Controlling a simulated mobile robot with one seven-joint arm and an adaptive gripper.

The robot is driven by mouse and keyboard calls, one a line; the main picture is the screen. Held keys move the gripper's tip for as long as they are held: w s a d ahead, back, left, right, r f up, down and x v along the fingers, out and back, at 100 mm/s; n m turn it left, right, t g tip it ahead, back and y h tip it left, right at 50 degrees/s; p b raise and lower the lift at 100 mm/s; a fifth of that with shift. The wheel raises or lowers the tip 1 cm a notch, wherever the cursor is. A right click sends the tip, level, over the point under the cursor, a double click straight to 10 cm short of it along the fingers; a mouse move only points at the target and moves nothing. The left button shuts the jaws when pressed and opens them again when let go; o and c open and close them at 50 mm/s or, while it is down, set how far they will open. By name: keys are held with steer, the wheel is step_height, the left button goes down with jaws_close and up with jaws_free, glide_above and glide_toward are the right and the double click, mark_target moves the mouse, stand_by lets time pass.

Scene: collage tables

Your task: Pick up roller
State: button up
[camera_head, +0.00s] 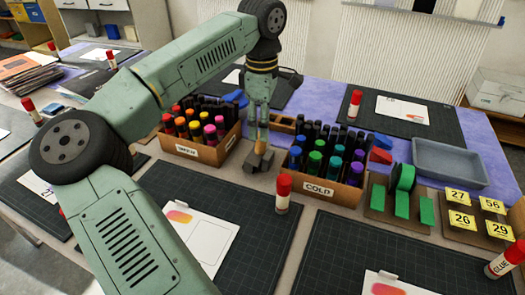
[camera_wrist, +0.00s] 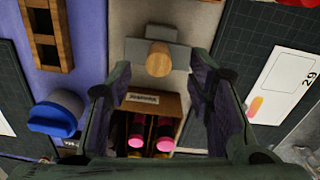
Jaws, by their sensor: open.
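The roller shows a short wooden handle (camera_head: 259,147) above a grey block-like part (camera_head: 257,162), between the two marker boxes. In the wrist view its handle (camera_wrist: 158,58) points up toward the camera, over the grey part (camera_wrist: 177,55). My gripper (camera_head: 259,136) points down above the handle, and the arm crosses the left of the head view. In the wrist view my gripper (camera_wrist: 162,78) has its fingers wide apart with nothing between their tips. The handle appears centred just beyond them. The head view does not clearly show the gap between fingertips and handle.
A marker box (camera_head: 197,153) of warm colours stands close left and a box marked COLD (camera_head: 318,190) close right. A glue stick (camera_head: 283,195) stands in front. A wooden holder (camera_head: 283,122) lies behind. A grey tray (camera_head: 448,164) is at right.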

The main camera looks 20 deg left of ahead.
mark_target(262, 151)
step_height(262, 151, down, 5)
steer(key=shift+w+p, duration=0.1)
steer(key=shift+p, duration=0.6)
steer(key=shift+c, duration=0.6)
jaws_close()
